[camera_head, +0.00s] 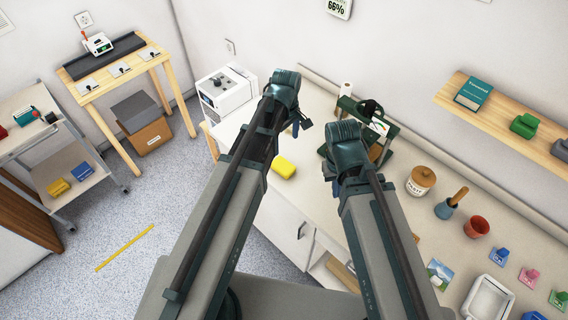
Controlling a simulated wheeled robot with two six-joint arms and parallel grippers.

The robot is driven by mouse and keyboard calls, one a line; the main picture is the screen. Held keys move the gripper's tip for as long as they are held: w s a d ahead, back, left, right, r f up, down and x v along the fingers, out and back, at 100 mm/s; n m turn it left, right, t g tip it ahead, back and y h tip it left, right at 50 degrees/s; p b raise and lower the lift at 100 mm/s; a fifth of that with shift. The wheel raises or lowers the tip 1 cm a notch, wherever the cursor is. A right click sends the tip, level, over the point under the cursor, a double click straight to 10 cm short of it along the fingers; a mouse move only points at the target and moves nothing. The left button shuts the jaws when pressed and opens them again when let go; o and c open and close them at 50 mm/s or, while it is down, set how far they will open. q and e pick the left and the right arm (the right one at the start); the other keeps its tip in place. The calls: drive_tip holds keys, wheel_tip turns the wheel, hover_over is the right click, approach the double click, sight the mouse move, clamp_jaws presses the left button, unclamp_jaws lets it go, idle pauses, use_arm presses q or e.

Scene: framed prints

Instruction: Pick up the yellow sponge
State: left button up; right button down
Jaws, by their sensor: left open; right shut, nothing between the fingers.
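A yellow sponge-like block (285,167) lies on the light counter (265,190), between my two arms. My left gripper (302,124) is open and empty, above the counter and farther back than the yellow block. It is partly hidden by its own arm. My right gripper (335,186) is shut and empty, to the right of the yellow block and apart from it. My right arm hides most of it.
A white machine (228,92) stands at the counter's back left. A green rack (366,118), a lidded jar (420,181) and a red pot (477,226) stand to the right. A trolley (42,160) holds yellow and blue blocks. A shelf (508,118) is on the wall.

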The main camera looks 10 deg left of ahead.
use_arm(q)
drive_tip(key=b, duration=0.9)
hover_over(285, 166)
wheel_tip(285, 166, down, 9)
drive_tip(key=shift+s+d+r, duration=0.1)
drive_tip(key=shift+s+r, duration=0.05)
use_arm(e)
wheel_tip(285, 166, down, 9)
drive_tip(key=shift+r, duration=0.15)
use_arm(q)
drive_tip(key=f+b, duration=0.4)
drive_tip(key=f, duration=0.1)
drive_tip(key=shift+w+f+b, duration=0.15)
drive_tip(key=shift+w+b, duration=0.05)
drive_tip(key=shift+b, duration=0.2)
use_arm(e)
wheel_tip(285, 166, down, 5)
drive_tip(key=shift+f, duration=0.15)
use_arm(q)
drive_tip(key=c, duration=1.4)
